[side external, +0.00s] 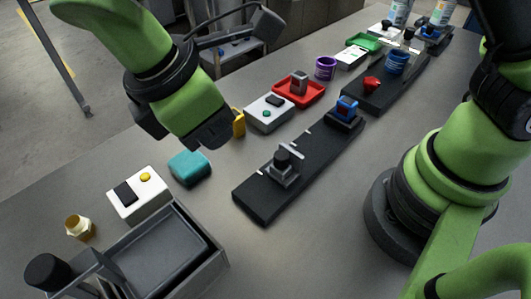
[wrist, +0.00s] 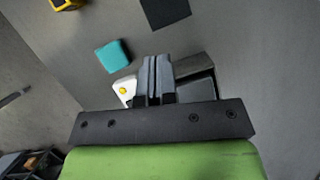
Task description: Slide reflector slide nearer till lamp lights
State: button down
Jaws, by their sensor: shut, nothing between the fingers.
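A grey reflector slide with a dark upright knob (side external: 283,162) sits on a long black rail (side external: 262,197), towards its near end. A blue sensor-like block (side external: 346,108) stands at the rail's far end, well apart from the slide. I cannot make out a lit lamp on it. In the wrist view only a dark corner that may be the rail (wrist: 165,10) shows at the top. My gripper (wrist: 156,62) is shut and empty, its fingers together. In the side view its fingers are hidden behind the wrist, which is left of the rail, above the table.
A teal block (side external: 190,168) and a white box with a yellow button (side external: 140,193) lie left of the rail. A grey open bin (side external: 215,271) is at the near left. A white box with a green button (side external: 268,113) and a red tray (side external: 312,98) stand behind.

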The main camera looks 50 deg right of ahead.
aim_at(289, 149)
jog(key=x, duration=1)
jog(key=shift+s+a+f, duration=0.1)
jog(key=shift+f, duration=0.35)
jog(key=shift+s+d+r, duration=0.1)
jog(key=shift+s+d, duration=0.1)
jog(key=shift+d, duration=0.95)
jog(key=shift+s+d, duration=0.15)
jog(key=shift+d, duration=0.6)
jog(key=d, duration=0.5)
jog(key=shift+a, duration=0.1)
